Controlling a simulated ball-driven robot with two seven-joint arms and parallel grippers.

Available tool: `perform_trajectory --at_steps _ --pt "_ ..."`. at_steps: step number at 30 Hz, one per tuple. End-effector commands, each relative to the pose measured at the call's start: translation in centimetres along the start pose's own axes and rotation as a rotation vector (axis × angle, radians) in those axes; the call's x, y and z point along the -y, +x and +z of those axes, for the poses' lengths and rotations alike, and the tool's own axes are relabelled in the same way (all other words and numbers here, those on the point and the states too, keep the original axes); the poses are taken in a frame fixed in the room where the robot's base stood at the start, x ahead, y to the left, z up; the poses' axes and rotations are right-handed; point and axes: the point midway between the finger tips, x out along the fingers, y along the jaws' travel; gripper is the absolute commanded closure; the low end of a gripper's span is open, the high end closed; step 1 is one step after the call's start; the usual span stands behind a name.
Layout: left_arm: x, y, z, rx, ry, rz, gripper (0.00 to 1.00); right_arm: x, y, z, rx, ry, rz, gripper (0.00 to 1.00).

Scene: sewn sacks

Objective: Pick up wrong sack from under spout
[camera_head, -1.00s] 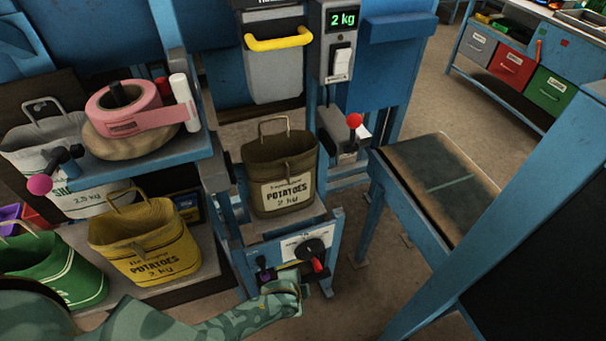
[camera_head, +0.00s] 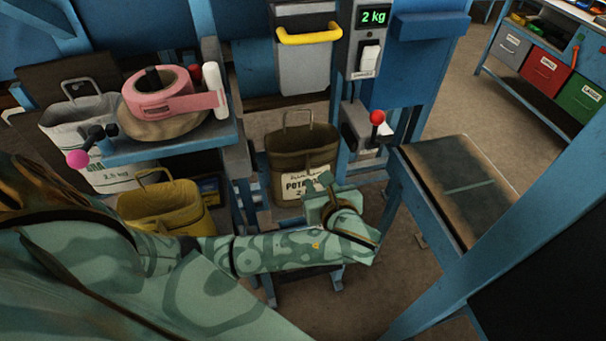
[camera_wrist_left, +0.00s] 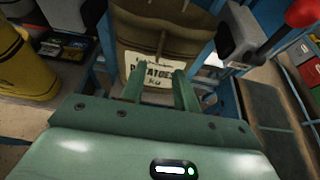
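The olive-brown sack (camera_head: 301,157), labelled POTATOES with its lower text partly covered, stands upright on the stand below the grey spout (camera_head: 307,65). Its wire handle stands up above the open mouth. My left gripper (camera_head: 320,186) is in front of the sack at label height and hides part of the label. In the left wrist view the sack (camera_wrist_left: 160,35) fills the upper middle. The two fingers of my left gripper (camera_wrist_left: 158,84) are apart and point at its label, with nothing held; whether they touch the sack I cannot tell. My right gripper is out of view.
A red-knobbed lever (camera_head: 377,118) stands right of the sack. A yellow sack (camera_head: 165,207) and a white sack (camera_head: 80,125) are at left, near a shelf with pink tape (camera_head: 158,92). A dark-topped table (camera_head: 460,185) is at right. The display (camera_head: 373,16) reads 2 kg.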

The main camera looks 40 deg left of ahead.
Motion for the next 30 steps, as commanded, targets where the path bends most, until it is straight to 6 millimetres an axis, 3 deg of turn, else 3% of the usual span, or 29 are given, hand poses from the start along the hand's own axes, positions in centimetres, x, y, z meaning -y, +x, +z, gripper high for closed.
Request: perform_trajectory --at_steps 3,8,16,25,26,29,30 --pt "0.0 2.1 -0.1 0.002 0.001 0.000 0.69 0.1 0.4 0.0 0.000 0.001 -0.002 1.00" --pt "0.0 3.2 -0.1 0.000 -0.001 0.000 0.69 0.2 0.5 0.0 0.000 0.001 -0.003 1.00" --pt "-0.1 7.4 -0.2 0.002 0.000 -0.001 0.69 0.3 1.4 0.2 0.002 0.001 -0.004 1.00" --pt "-0.1 8.2 -0.2 -0.002 0.000 -0.002 0.69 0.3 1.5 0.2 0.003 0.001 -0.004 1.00" --pt "-0.1 8.2 -0.2 -0.002 0.000 -0.002 0.72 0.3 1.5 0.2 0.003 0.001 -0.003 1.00" --pt "-0.1 8.1 -0.2 -0.002 0.000 -0.002 1.00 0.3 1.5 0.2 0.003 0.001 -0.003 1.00" --pt "-0.1 8.1 -0.2 -0.001 0.000 -0.002 1.00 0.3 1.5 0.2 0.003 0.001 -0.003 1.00"
